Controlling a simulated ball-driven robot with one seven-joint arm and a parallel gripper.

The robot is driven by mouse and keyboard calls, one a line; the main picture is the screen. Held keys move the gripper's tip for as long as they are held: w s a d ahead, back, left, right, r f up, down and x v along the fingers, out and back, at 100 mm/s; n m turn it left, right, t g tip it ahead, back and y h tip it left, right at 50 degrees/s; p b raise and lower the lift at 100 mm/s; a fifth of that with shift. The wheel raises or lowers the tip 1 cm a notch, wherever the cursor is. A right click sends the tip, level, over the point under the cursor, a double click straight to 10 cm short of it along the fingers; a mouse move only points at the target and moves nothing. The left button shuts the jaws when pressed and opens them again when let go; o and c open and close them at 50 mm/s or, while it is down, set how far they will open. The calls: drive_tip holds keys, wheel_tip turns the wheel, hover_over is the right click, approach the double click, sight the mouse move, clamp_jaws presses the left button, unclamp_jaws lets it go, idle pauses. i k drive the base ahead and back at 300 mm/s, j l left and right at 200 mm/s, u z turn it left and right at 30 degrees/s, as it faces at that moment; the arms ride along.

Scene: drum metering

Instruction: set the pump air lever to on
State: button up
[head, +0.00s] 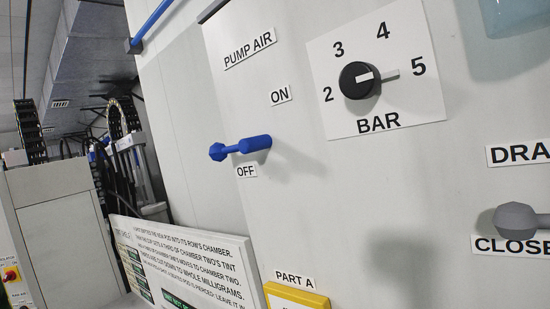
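The pump air lever (240,148) is blue, on a pale panel (300,210) just left of the picture's middle. It lies nearly level in the picture, its thicker handle end to the right and a hexagonal hub to the left. The OFF label (246,171) is close below it. The ON label (281,95) is farther up and right, well apart from the lever. The PUMP AIR label (250,48) is above both. My gripper is not in view.
A black BAR dial (359,80) with marks 2 to 5 stands out up and right of the lever. A grey lever (520,220) sits at the right edge near CLOSE. A notice board (185,265) and a yellow PART A piece (295,297) are below. The panel around the blue lever is clear.

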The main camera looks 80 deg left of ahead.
sight(218, 152)
drive_tip(key=k+u, duration=0.1)
drive_tip(key=u, duration=1.5)
